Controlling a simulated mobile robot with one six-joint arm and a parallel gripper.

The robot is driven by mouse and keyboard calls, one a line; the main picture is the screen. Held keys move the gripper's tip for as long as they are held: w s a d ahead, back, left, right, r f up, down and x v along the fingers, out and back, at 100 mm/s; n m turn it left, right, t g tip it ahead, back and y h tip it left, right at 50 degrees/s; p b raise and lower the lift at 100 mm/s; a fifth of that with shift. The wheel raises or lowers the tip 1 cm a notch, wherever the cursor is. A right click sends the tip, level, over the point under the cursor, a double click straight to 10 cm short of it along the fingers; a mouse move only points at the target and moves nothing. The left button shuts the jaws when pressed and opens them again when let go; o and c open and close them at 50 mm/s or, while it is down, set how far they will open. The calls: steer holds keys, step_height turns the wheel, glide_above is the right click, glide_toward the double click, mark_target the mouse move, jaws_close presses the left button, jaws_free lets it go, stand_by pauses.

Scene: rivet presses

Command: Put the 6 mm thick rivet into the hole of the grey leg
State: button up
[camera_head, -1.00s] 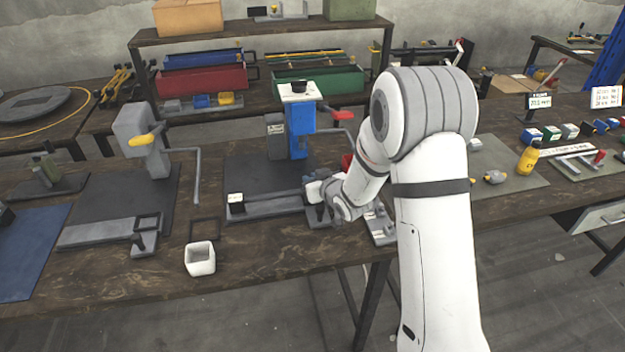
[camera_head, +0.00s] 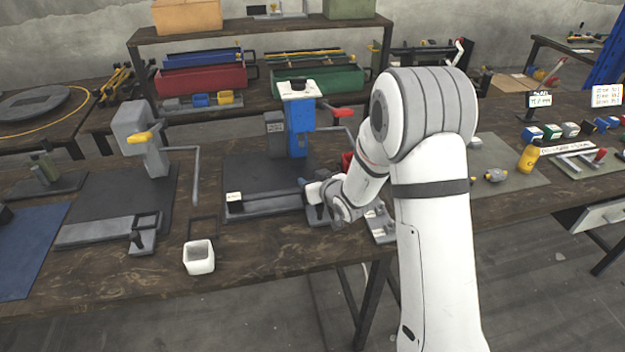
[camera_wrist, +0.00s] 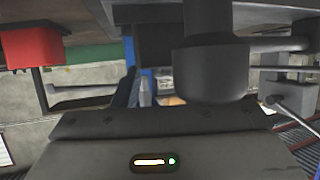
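My gripper (camera_head: 304,184) is low over the bench, in front of the blue press (camera_head: 299,130). My wrist hides much of it in the head view. In the wrist view my gripper's dark body fills the bottom, and its fingertips are not clear. A thick dark grey stepped cylinder (camera_wrist: 210,70) stands close in front of it there. A small pale pointed piece (camera_wrist: 145,92) shows left of the cylinder; I cannot tell whether it is held. I cannot surely pick out the 6 mm rivet, the grey leg or its hole in either view.
A white open cup (camera_head: 199,257) is near the front edge. A grey tray (camera_head: 380,225) with small pieces lies just right of my wrist. A red block (camera_wrist: 32,47) shows in the wrist view.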

steer(key=v, duration=0.7)
steer(key=shift+s+d+r+b, duration=0.15)
steer(key=shift+s+b, duration=0.2)
steer(key=shift+r, duration=0.1)
steer(key=s+d+r+m+g+h, duration=0.4)
steer(key=s+d+r+h, duration=0.3)
steer(key=s+d, duration=0.5)
steer(key=s+d+r+m+g, duration=0.1)
steer(key=s+r+g, duration=0.1)
steer(key=s, duration=0.6)
steer(key=s+d+r+m+g+p, duration=0.1)
steer(key=s+d+r+g, duration=0.1)
steer(key=s, duration=0.7)
steer(key=shift+g, duration=0.4)
steer(key=shift+s, duration=0.1)
steer(key=shift+c, duration=0.3)
